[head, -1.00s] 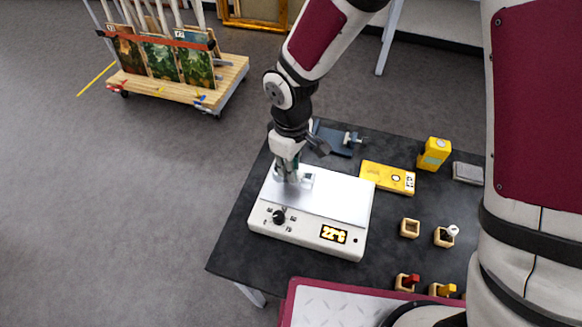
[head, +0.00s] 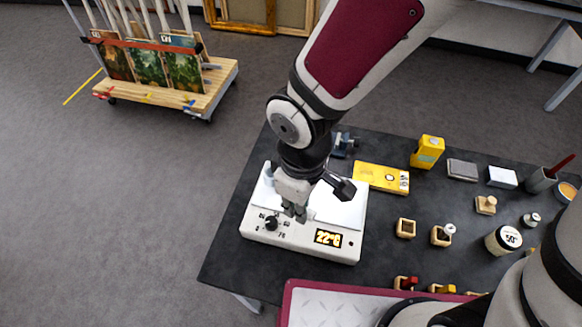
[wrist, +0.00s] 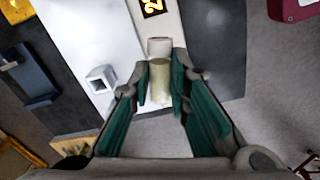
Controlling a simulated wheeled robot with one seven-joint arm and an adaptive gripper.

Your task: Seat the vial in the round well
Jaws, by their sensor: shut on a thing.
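My gripper (wrist: 162,85) is shut on a pale yellow-green vial (wrist: 160,88) with a whitish end, in the wrist view. In the head view my gripper (head: 296,212) is over the front part of the white heater (head: 345,205), near its knob; the vial cannot be made out there. A small white square block with an opening (wrist: 100,78) stands on the heater's plate, to the left of the vial and apart from it in the wrist view. I cannot tell whether its opening is the round well.
Wooden holders (head: 405,228) stand right of the heater, one beside a white-topped piece (head: 450,229). A yellow box (head: 381,178), a yellow carton (head: 428,152) and a labelled jar (head: 503,240) are on the dark table. A red-rimmed tray (head: 330,300) lies in front.

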